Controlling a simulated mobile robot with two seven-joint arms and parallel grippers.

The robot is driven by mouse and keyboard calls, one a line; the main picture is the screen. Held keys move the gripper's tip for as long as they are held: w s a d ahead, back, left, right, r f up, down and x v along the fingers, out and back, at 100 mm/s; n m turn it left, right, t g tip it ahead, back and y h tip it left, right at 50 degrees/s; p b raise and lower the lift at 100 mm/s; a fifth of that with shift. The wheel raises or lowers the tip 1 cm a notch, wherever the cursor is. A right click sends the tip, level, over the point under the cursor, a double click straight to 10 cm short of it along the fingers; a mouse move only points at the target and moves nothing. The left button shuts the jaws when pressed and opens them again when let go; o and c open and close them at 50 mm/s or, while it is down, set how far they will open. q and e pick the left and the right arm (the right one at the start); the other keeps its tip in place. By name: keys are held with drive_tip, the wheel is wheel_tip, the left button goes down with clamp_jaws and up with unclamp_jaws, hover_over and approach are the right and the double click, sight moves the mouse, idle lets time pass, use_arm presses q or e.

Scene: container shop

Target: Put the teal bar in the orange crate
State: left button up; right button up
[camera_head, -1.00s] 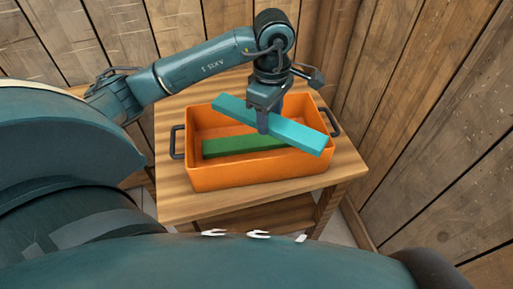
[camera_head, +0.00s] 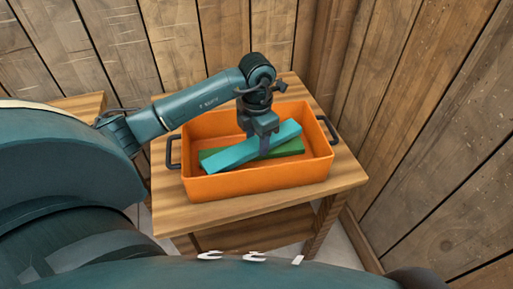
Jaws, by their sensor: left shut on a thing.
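The orange crate (camera_head: 262,184) stands on a small wooden table, with a dark handle at each end. My left gripper (camera_head: 264,146) points down inside the crate and is shut on the teal bar (camera_head: 230,159). The teal bar lies slantwise within the crate's walls, its near end to the left and its far end to the right. A green bar (camera_head: 292,147) lies in the crate, partly covered by the teal bar. I cannot tell whether the two bars touch. My right gripper does not show.
The wooden table (camera_head: 345,174) has a narrow bare strip around the crate. Wooden plank walls (camera_head: 425,140) stand close behind and to the right. Another wooden surface (camera_head: 85,104) shows at the left.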

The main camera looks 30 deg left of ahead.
sight(257, 142)
use_arm(q)
wheel_tip(257, 142, down, 3)
drive_tip(key=shift+f, duration=0.25)
drive_tip(key=shift+f+b, duration=0.45)
drive_tip(key=shift+f, duration=0.05)
drive_tip(key=o, duration=1.1)
drive_tip(key=shift+r+p, duration=0.35)
drive_tip(key=shift+r, duration=0.05)
wheel_tip(257, 142, up, 12)
drive_tip(key=shift+r, duration=0.15)
